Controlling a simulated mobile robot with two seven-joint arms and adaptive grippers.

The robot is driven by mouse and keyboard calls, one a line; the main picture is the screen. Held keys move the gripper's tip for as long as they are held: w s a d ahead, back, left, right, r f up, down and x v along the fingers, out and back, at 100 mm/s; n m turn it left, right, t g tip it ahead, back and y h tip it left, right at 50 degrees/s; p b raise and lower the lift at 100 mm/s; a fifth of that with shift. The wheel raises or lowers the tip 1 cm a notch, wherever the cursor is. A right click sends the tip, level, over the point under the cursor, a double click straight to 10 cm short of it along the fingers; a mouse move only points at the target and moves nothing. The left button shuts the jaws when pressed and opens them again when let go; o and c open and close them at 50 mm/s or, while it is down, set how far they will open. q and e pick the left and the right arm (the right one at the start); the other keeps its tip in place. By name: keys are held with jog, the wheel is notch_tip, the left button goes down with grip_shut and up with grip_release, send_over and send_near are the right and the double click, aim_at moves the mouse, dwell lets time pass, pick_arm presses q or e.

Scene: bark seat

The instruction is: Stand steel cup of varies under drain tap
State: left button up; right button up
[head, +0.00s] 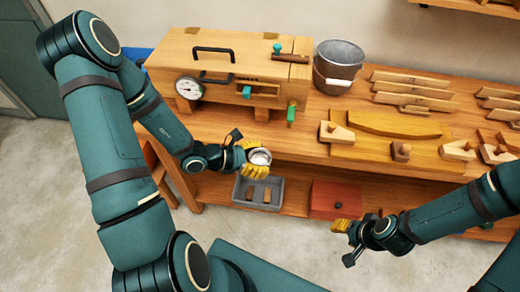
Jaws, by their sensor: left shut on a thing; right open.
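The steel cup (260,157) is a small round metal cup in the yellow fingers of my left gripper (256,160). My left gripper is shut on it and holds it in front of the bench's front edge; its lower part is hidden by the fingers. A green-handled fitting (291,113), which looks like a tap, is on the lower right front of a wooden box, above and right of the cup and apart from it. Another teal fitting (246,92) is on the box front. My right gripper (346,230) is open and empty, in front of the bench at lower right.
The wooden box (205,55) carries a dial gauge (189,88). A metal bucket (337,68) stands right of it. Wooden planes and forms (401,122) crowd the bench's right. A grey tray (258,194) and red box (336,200) sit on the lower shelf.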

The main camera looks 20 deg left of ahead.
aim_at(287, 141)
pick_arm(q)
jog(key=shift+s+a+r, duration=0.1)
jog(key=shift+s+r, duration=0.1)
jog(key=shift+s, duration=0.1)
jog(key=shift+w+f, duration=0.55)
jog(key=shift+w, duration=0.15)
jog(key=shift+w+d+f+b, duration=0.25)
jog(key=shift+w+f+b, duration=0.25)
jog(key=shift+w, duration=0.45)
jog(key=shift+w+d+f+b, duration=0.2)
jog(key=shift+w+f+b, duration=0.2)
jog(key=shift+w+f, duration=0.45)
jog(key=shift+w+d+f+b, duration=0.25)
jog(key=shift+w+f+b, duration=0.15)
jog(key=shift+w, duration=0.7)
jog(key=shift+w+d+b, duration=0.2)
jog(key=shift+w+d, duration=0.1)
jog(key=shift+w, duration=1.25)
jog(key=shift+w+d+b, duration=0.2)
jog(key=shift+w+d, duration=0.05)
jog(key=shift+w, duration=1.25)
jog(key=shift+w+d+b, duration=0.2)
jog(key=shift+w+d, duration=0.1)
jog(key=shift+w, duration=1.25)
jog(key=shift+f, duration=0.2)
jog(key=o, duration=1.2)
jog(key=shift+o, duration=0.2)
